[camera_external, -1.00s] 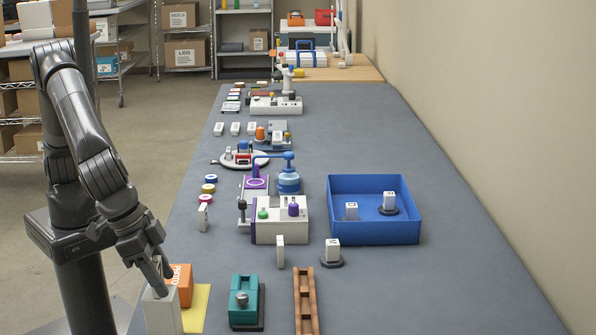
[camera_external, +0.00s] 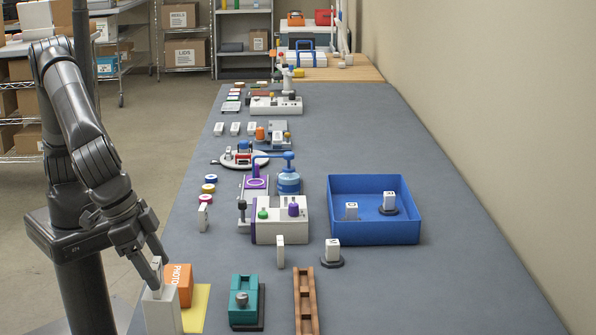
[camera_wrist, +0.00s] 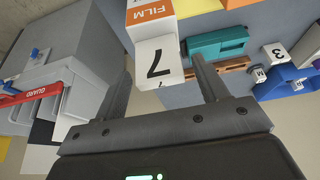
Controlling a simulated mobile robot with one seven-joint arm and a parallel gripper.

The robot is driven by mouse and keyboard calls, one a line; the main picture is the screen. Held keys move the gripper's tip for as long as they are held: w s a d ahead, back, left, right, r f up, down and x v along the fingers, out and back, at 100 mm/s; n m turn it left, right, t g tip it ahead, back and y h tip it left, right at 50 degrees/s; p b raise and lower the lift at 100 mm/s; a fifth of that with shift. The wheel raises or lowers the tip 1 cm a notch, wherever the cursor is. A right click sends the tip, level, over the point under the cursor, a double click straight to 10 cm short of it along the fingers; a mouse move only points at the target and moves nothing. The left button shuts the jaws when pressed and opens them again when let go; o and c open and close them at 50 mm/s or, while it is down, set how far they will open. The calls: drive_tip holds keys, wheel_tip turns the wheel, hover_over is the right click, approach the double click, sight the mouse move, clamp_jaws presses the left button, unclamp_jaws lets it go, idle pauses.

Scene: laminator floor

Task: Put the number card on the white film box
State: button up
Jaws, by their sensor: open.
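The white film box (camera_external: 161,313) stands at the near left end of the bench; its orange FILM label (camera_wrist: 150,11) shows in the wrist view. The number card (camera_external: 156,272), a small white block marked 7, appears to stand upright on top of the box. In the wrist view the card (camera_wrist: 158,62) sits between the two fingers, with gaps on both sides. My gripper (camera_external: 152,264) is open around the card's upper part, and it fills the lower wrist view (camera_wrist: 161,68). The card's contact with the box is not fully clear.
An orange PHOTO box (camera_external: 180,284) stands close beside the film box, near a yellow sheet (camera_external: 197,308). A teal device (camera_external: 244,300) and a brown rack (camera_external: 305,300) lie to the right. A blue tray (camera_external: 374,230) holds white blocks. The right bench side is clear.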

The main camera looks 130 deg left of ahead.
drive_tip(key=v, duration=1)
drive_tip(key=s+a+r+m+h, duration=0.1)
drive_tip(key=s+a+r+m, duration=0.1)
drive_tip(key=s+a+r, duration=0.5)
drive_tip(key=s+a+f+m+t+h, duration=0.15)
drive_tip(key=s+a, duration=0.25)
drive_tip(key=s, duration=0.8)
drive_tip(key=s+a+m+h, duration=0.1)
drive_tip(key=s+a+m, duration=0.25)
drive_tip(key=s, duration=0.75)
drive_tip(key=s+a+f+m, duration=0.1)
drive_tip(key=s+f, duration=0.4)
drive_tip(key=s, duration=0.5)
drive_tip(key=shift+m+t, duration=0.45)
drive_tip(key=shift+m, duration=0.05)
